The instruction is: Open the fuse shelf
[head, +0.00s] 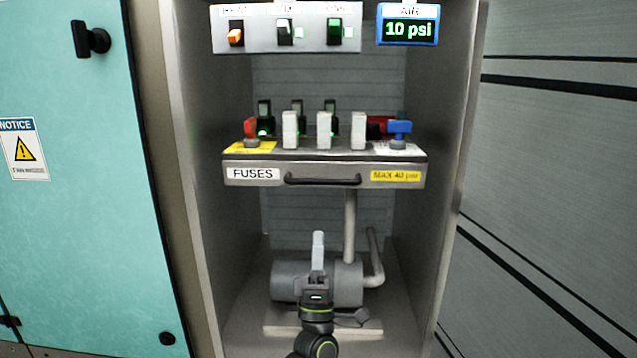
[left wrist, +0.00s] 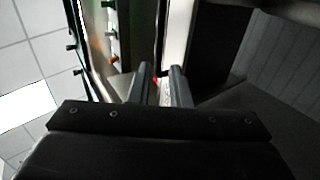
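The fuse shelf (head: 322,166) is a grey drawer-like shelf inside the open cabinet, labelled FUSES and MAX 40 psi. A dark bar handle (head: 322,180) runs along the middle of its front. White fuse blocks (head: 324,130) stand on top. My left gripper (head: 318,240) points up, below the handle and apart from it in the picture, in front of the grey motor. It looks edge-on in the head view. In the left wrist view, the left gripper's fingers (left wrist: 159,85) stand apart with nothing gripped between them. My right gripper is not in view.
A red valve handle (head: 250,128) and a blue one (head: 400,129) stand on the shelf's ends. A grey motor (head: 290,284) with pipes (head: 351,225) sits below. A switch panel (head: 285,38) and an air gauge (head: 408,28) are above. Cabinet walls flank both sides.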

